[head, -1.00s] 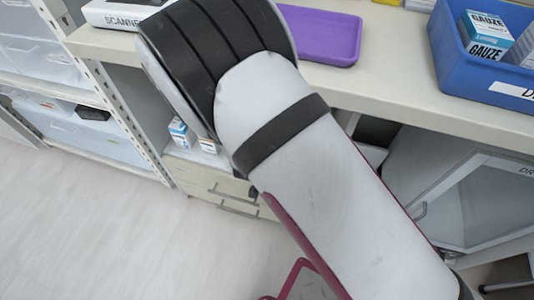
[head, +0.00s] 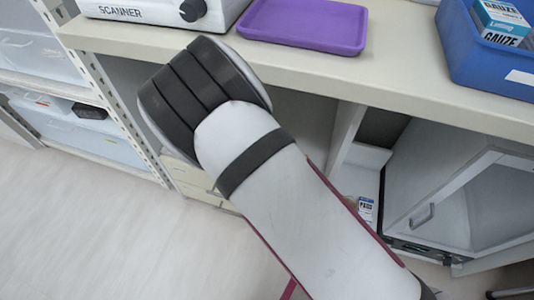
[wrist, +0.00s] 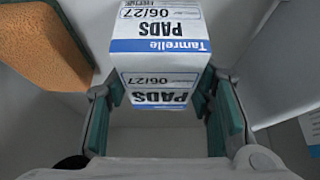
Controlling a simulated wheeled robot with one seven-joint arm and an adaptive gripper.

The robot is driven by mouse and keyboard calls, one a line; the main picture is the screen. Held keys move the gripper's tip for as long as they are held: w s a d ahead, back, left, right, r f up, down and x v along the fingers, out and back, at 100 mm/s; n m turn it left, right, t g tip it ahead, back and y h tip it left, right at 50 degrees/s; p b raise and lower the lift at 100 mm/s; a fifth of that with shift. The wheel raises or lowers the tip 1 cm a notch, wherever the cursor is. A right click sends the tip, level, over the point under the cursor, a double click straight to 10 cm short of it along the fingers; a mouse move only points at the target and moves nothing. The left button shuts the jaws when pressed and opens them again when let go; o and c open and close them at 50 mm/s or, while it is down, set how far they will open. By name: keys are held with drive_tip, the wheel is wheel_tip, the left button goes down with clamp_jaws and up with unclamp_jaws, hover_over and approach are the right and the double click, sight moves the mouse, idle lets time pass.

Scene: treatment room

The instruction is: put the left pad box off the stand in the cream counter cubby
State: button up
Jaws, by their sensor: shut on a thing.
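In the wrist view, a white pad box (wrist: 160,88) with blue bands and the print "PADS 06/27" sits between the fingers of my gripper (wrist: 160,95). The teal finger pads are shut on its sides. Two printed faces of it seem to show, one above the other. In the head view, my arm hides my gripper and the held box. The cream counter (head: 415,92) crosses the head view, with open space under it. I cannot tell which opening is the cubby. The stand is not clearly seen.
An orange-brown block (wrist: 45,45) is at upper left in the wrist view. On the counter are a scanner (head: 160,10), a purple tray (head: 300,28) and a blue bin (head: 485,65) with gauze. A grey cabinet (head: 440,190) and a small box (head: 366,208) are below.

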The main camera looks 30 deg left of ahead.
drive_tip(key=o, duration=1.2)
drive_tip(key=shift+f, duration=0.1)
drive_tip(key=p+v, duration=0.4)
drive_tip(key=v, duration=0.8)
drive_tip(key=shift+p, duration=0.3)
drive_tip(key=shift+s, duration=0.1)
